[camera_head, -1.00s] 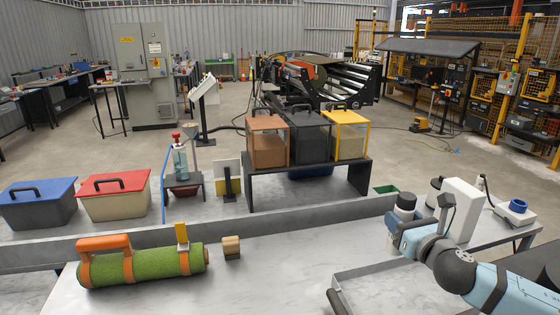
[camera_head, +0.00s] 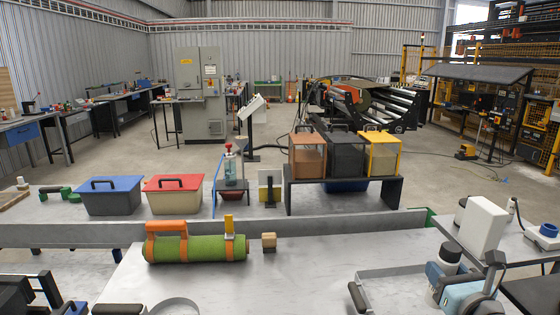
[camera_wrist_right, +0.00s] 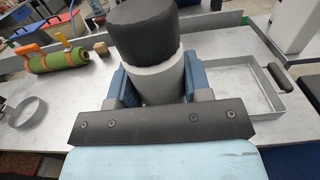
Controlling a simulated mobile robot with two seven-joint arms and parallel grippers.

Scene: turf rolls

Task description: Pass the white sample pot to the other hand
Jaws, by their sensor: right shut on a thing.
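The white sample pot (camera_wrist_right: 158,82) has a pale cylindrical body and a wide dark lid. It fills the middle of the right wrist view, between the two blue fingers of my right gripper (camera_wrist_right: 162,90), which is shut on it. In the head view the pot's dark lid (camera_head: 450,253) shows at the right, above my right gripper (camera_head: 443,278), over the table's right part. The lid is clear of the fingers. Much of the pot's body is hidden by the gripper in the head view. I do not see my left gripper in either view.
A green turf roll (camera_head: 200,249) with orange straps lies on the table (camera_head: 300,265), next to a small wooden block (camera_head: 269,242). A metal ring (camera_head: 170,307) is at the front left. A shallow metal tray (camera_head: 385,272) lies close to the held pot. The table's middle is clear.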

